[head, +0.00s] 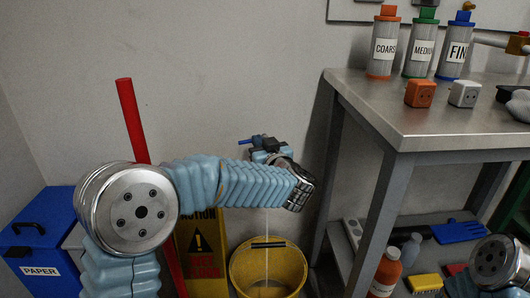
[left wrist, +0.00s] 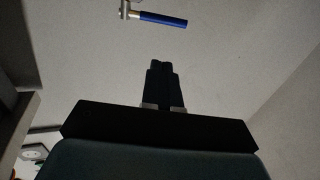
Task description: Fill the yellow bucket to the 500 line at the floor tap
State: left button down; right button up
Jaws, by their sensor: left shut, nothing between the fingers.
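The yellow bucket (head: 240,272) stands upright on the floor below my left forearm. A thin pale vertical line, which looks like running water, drops into it from behind my arm. Its 500 line and water level cannot be made out. The tap's blue lever (left wrist: 162,19) shows in the left wrist view, beyond the fingertips and apart from them; its blue end also shows in the head view (head: 245,142). My left gripper (left wrist: 162,66) is shut and empty; in the head view it (head: 259,140) is partly hidden by my wrist. The tap body is mostly hidden. My right gripper is out of view.
A metal workbench (head: 430,135) stands on the right with labelled bottles on top and a cluttered lower shelf. A yellow caution sign (head: 203,255) stands left of the bucket. A blue paper bin (head: 45,225) and a red pole (head: 132,120) are further left.

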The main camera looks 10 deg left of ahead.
aim_at(247, 141)
pick_arm(q)
jog(key=w+a+f, duration=0.2)
jog(key=w+a, duration=0.1)
jog(key=w, duration=0.1)
jog(key=shift+w+f+b, duration=0.3)
jog(key=shift+f+b, duration=0.1)
jog(key=shift+b, duration=0.05)
jog(key=m+h, duration=0.1)
jog(key=a+m+t+h, duration=0.1)
jog(key=shift+w+a+h, duration=0.2)
jog(key=shift+w+h, duration=0.05)
jog(key=shift+h, duration=0.05)
jog(key=shift+w+a+r+m+t+h, duration=0.1)
jog(key=shift+w+a+m+t+h, duration=0.15)
jog(key=shift+t+h, duration=0.2)
